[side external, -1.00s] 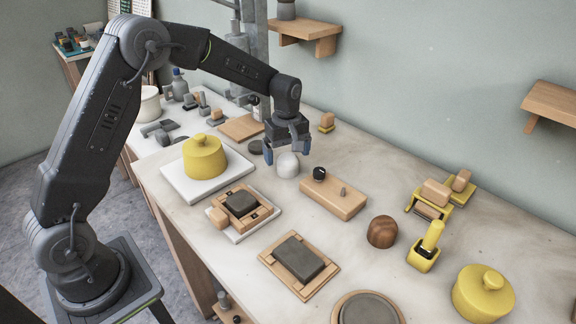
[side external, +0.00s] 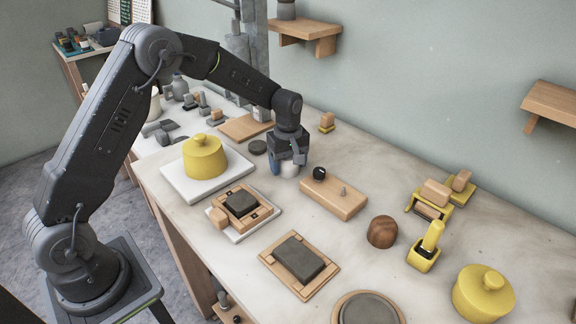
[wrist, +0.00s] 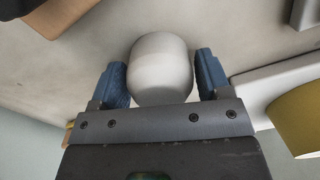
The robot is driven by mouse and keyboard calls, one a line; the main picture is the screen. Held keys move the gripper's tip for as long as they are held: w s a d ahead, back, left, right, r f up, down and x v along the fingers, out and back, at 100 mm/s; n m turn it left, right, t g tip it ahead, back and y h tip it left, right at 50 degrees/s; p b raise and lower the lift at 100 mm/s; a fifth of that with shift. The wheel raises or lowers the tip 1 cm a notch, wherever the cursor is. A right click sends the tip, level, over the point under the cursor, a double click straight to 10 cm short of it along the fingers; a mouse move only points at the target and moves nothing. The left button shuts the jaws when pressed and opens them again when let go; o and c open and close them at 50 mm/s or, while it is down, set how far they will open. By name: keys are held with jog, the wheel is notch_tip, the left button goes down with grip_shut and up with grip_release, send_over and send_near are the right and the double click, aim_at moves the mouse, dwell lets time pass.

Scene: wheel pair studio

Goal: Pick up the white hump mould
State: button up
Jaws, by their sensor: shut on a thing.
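The white hump mould (side external: 290,169) is a small pale dome standing on the worktable in the side external view, largely covered by my gripper (side external: 286,165). In the wrist view the mould (wrist: 160,72) sits between the two blue fingers of my gripper (wrist: 163,78), its rounded side filling the middle. My gripper is lowered around it and shut on it. The mould's base appears to be at table level; I cannot see whether it is lifted.
A wooden block (side external: 333,196) with a black knob is close by on the right. A yellow lidded pot (side external: 205,158) stands on a white slab (side external: 176,183) to the left. A dark disc (side external: 257,147) lies just behind. A brown dome (side external: 382,232) is farther right.

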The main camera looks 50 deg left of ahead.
jog(key=shift+c, duration=0.7)
jog(key=shift+r, duration=0.1)
